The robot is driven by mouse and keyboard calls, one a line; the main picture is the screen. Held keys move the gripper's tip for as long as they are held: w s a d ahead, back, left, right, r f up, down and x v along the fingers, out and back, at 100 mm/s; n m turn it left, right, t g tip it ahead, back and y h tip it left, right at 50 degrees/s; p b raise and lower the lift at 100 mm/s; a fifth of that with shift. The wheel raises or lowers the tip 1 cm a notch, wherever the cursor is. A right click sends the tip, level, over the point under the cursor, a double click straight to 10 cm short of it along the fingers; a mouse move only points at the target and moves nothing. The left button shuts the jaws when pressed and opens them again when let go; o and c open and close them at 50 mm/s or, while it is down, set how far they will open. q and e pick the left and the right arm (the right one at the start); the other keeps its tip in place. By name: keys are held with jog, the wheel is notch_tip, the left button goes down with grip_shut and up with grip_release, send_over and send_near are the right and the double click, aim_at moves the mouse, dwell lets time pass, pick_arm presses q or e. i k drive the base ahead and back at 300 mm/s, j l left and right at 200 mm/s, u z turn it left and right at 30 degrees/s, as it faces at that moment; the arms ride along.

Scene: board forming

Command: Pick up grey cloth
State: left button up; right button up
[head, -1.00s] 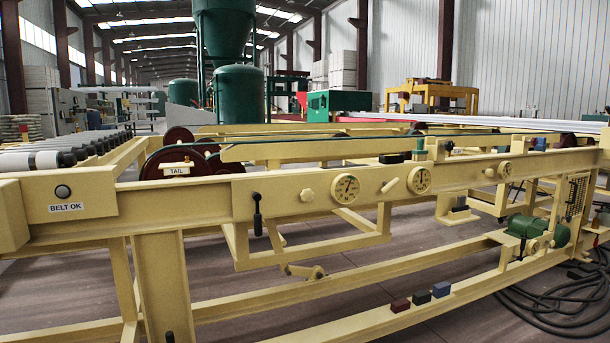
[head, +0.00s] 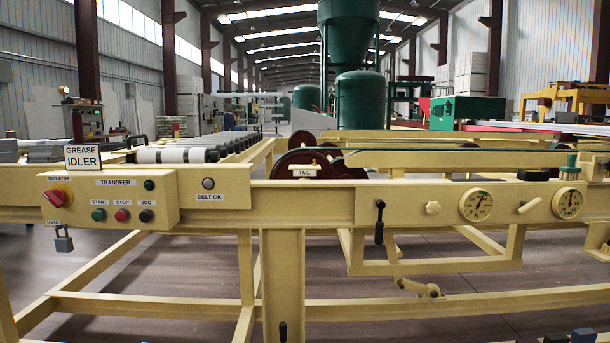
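I cannot pick out a grey cloth for certain in the head view. Some grey shapes (head: 45,153) lie at the far left behind the yellow frame, too small and partly hidden to tell what they are. Neither of my grippers is in view.
A long yellow machine frame (head: 310,205) spans the view ahead. It carries a control panel (head: 110,198) with a padlock (head: 63,240), a "GREASE IDLER" sign (head: 83,157), a black handle (head: 379,222) and gauges (head: 476,205). A blue block (head: 583,336) shows at the lower right.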

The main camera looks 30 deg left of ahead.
aim_at(37, 154)
jog(key=u, duration=2.25)
